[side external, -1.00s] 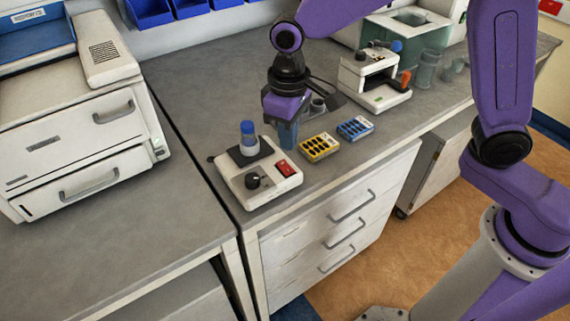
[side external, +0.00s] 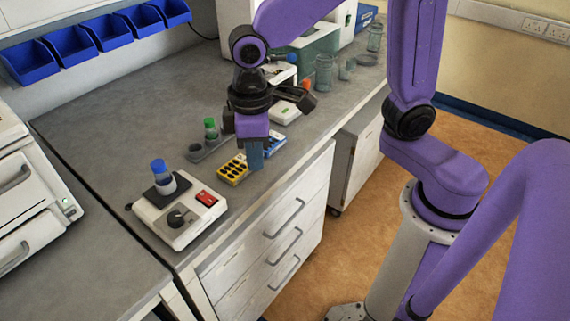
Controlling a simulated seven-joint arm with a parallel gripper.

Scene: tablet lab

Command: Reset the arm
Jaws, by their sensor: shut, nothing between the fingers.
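My gripper (side external: 255,165) points down over the bench, in front of the gap between a yellow rack (side external: 233,172) and a blue rack (side external: 275,143). Its fingers are shut with nothing held. It hides part of both racks. Whether the fingertips touch a rack or the bench I cannot tell. My purple arm reaches in from the right, bent at the elbow.
A white device (side external: 180,228) with a red switch holds a blue-capped tube (side external: 160,175) upright. A green-capped vial (side external: 210,127) stands behind the yellow rack. Glass jars (side external: 324,73) stand at the back right. The bench (side external: 130,110) is clear at the left.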

